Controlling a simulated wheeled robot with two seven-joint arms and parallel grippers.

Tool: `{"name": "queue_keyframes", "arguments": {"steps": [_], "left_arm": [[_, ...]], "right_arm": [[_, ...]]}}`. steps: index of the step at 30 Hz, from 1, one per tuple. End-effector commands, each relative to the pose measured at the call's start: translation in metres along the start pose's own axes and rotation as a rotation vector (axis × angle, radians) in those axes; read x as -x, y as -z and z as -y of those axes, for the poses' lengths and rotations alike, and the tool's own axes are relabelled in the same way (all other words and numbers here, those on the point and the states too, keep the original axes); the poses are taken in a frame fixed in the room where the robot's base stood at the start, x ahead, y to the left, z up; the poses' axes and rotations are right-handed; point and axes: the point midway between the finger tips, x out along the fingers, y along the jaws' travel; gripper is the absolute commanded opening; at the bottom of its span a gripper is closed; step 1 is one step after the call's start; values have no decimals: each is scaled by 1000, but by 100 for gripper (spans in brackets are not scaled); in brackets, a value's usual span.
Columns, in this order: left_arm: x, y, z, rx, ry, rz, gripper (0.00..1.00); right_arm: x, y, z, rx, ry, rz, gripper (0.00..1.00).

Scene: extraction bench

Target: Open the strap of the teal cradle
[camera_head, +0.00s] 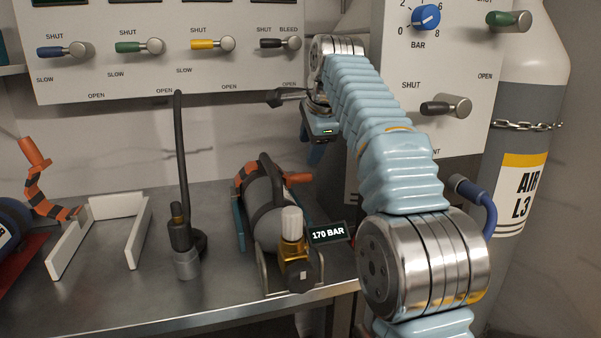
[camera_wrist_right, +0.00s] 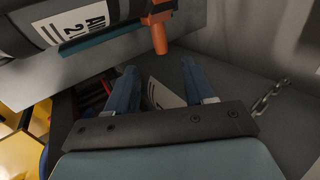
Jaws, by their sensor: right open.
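The teal cradle (camera_head: 239,222) stands on the bench and holds a grey cylinder (camera_head: 265,218). Its teal edge also shows at the top of the wrist view (camera_wrist_right: 100,46). An orange-and-black strap (camera_head: 245,174) runs over the cylinder, with an orange handle (camera_head: 298,179) on its right side. In the wrist view the handle (camera_wrist_right: 158,38) hangs down above and beyond my fingertips. My right gripper (camera_head: 316,153) is behind and above the cradle's right side, partly hidden by my arm. Its two blue fingers (camera_wrist_right: 158,78) are apart and not touching the handle. My left gripper is not in view.
A white cradle (camera_head: 142,232) stands empty at the left, its strap (camera_head: 45,195) raised. A dark upright hose (camera_head: 181,150) stands between the cradles. A valve panel (camera_head: 170,75) is behind. A chained air bottle (camera_head: 520,150) stands at the right.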

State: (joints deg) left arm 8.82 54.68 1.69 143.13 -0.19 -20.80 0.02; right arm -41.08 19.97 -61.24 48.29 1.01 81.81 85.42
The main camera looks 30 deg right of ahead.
Motion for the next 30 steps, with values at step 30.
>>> {"name": "queue_keyframes", "arguments": {"steps": [30], "left_arm": [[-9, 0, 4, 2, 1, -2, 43]], "right_arm": [[-110, 0, 0, 1, 0, 0, 37]]}}
